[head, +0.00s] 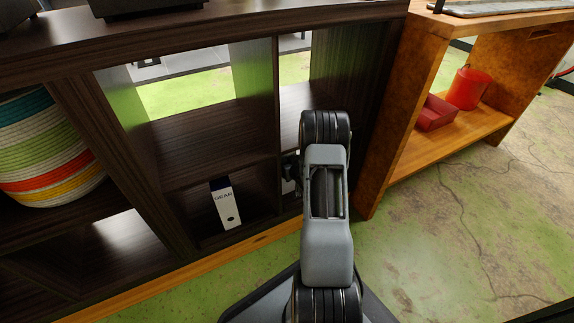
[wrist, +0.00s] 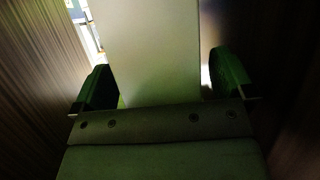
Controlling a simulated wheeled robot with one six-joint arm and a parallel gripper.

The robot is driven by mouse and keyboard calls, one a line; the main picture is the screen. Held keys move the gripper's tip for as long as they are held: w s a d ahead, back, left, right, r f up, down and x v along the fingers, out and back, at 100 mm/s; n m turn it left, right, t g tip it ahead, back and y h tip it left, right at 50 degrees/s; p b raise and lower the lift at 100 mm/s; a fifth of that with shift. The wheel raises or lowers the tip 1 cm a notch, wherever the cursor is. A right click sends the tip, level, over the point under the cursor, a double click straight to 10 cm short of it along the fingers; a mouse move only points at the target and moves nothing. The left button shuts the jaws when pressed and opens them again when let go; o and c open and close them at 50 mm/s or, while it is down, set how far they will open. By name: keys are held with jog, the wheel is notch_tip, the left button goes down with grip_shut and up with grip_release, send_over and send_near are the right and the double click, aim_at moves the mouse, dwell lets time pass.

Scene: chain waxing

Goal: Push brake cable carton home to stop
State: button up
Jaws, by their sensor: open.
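A pale, flat-faced upright box (wrist: 152,50), which could be the brake cable carton, stands ahead of my gripper (wrist: 165,82) in the wrist view. No label shows on it. The two dark green fingers are spread wide, one on each side of its lower part. I cannot tell whether they touch it. In the head view my gripper (head: 290,172) reaches into the lower right cubby of the dark shelf (head: 190,178). My arm hides most of that cubby, and only a white sliver shows beside the gripper. The stop cannot be made out.
A white binder marked GEAR (head: 226,204) stands in the cubby to the left. Dark walls close in on both sides of my gripper. A striped basket (head: 46,150) sits far left. A wooden bench (head: 400,150) with a red canister (head: 467,88) and red bin (head: 436,113) is right.

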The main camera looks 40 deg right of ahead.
jog(key=c, duration=1.5)
